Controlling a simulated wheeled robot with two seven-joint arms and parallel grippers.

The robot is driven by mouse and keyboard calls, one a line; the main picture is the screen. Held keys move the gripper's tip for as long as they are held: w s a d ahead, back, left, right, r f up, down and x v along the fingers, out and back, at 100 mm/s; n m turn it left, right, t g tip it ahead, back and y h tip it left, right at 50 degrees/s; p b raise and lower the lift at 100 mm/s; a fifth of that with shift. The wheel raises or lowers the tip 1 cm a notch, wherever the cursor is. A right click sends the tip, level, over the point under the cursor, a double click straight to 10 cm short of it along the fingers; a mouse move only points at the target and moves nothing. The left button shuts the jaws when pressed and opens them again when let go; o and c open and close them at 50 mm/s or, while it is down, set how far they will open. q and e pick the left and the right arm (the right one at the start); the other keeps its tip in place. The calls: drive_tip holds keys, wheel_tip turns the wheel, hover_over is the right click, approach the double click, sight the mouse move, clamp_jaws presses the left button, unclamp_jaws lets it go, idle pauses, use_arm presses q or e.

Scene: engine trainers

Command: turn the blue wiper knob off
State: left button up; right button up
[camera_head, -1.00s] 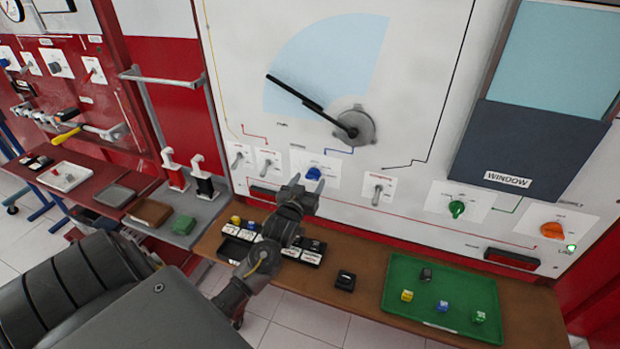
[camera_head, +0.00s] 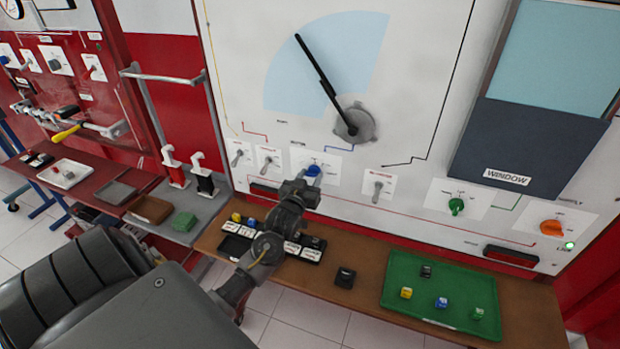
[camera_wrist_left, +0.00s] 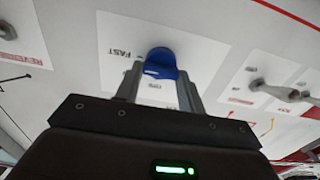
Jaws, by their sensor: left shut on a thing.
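The blue wiper knob (camera_head: 313,170) is on a white label plate low on the white panel. In the left wrist view the knob (camera_wrist_left: 160,62) shows between my two fingertips, with the word FAST beside it. My left gripper (camera_head: 311,178) is at the knob, shut on it; the gripper (camera_wrist_left: 160,78) has one finger on each side. The wiper arm (camera_head: 322,80) on the panel points up and left across the light blue sector. My right gripper is not in view.
Metal toggle switches (camera_head: 378,188) flank the knob. A green knob (camera_head: 456,206) and an orange knob (camera_head: 551,228) sit further right. Below is a brown shelf (camera_head: 330,282) with a green tray (camera_head: 400,305) of small cubes and a black labelled tray.

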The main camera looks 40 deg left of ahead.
use_arm(q)
drive_tip(key=shift+n, duration=0.3)
drive_tip(key=n+p, duration=0.1)
drive_tip(key=n, duration=0.2)
drive_tip(key=shift+a+n, duration=0.1)
drive_tip(key=shift+n, duration=0.3)
drive_tip(key=n+p, duration=0.1)
drive_tip(key=n, duration=0.3)
drive_tip(key=shift+a+n+p, duration=0.1)
drive_tip(key=shift+n+p, duration=0.2)
drive_tip(key=shift+p, duration=0.05)
drive_tip(key=n+p, duration=0.1)
drive_tip(key=n, duration=0.3)
drive_tip(key=n+p, duration=0.1)
drive_tip(key=n, duration=0.3)
drive_tip(key=shift+f+n+p, duration=0.15)
drive_tip(key=shift+n+p, duration=0.15)
drive_tip(key=o, duration=1)
drive_tip(key=shift+f, duration=0.1)
